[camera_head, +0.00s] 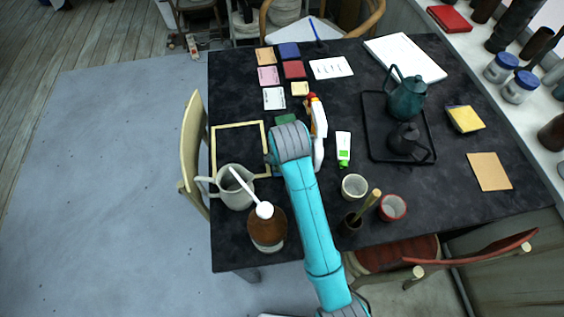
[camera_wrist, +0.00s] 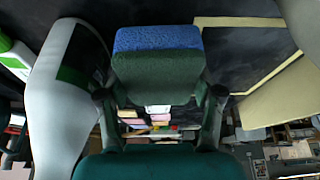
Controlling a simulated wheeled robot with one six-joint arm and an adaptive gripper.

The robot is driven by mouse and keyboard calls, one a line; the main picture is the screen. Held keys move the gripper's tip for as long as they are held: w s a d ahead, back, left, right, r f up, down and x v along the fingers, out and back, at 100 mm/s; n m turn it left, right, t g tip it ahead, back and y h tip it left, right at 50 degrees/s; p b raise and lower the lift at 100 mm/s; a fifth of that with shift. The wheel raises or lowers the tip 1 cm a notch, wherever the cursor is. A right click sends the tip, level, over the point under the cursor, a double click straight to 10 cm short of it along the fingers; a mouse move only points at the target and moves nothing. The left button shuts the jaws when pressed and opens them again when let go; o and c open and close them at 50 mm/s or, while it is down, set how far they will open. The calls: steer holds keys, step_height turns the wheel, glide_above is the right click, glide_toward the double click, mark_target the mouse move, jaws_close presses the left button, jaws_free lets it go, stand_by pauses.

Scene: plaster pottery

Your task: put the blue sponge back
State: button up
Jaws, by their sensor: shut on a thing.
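The blue sponge (camera_wrist: 158,40), blue on one face and green on the other, is between the two fingers of my gripper (camera_wrist: 158,92) in the wrist view. The gripper is shut on it. In the head view my arm reaches over the dark table and covers most of the gripper. A green patch shows just beyond the arm's end; I cannot tell whether it is the sponge. A pale yellow square outline (camera_head: 240,125) lies on the table left of the arm. It also shows at the right of the wrist view (camera_wrist: 262,22).
A white spray bottle (camera_head: 319,125) stands close right of my gripper and looms in the wrist view (camera_wrist: 62,90). A grey pitcher (camera_head: 235,188) and brown jar (camera_head: 267,232) stand left of my arm. Several coloured blocks and cards lie beyond. A teapot (camera_head: 406,100) stands on the black tray (camera_head: 372,125).

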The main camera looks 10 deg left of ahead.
steer(key=shift+f, duration=1.75)
steer(key=shift+f, duration=0.15)
steer(key=o, duration=1.2)
steer(key=v, duration=1.2)
steer(key=shift+d, duration=0.1)
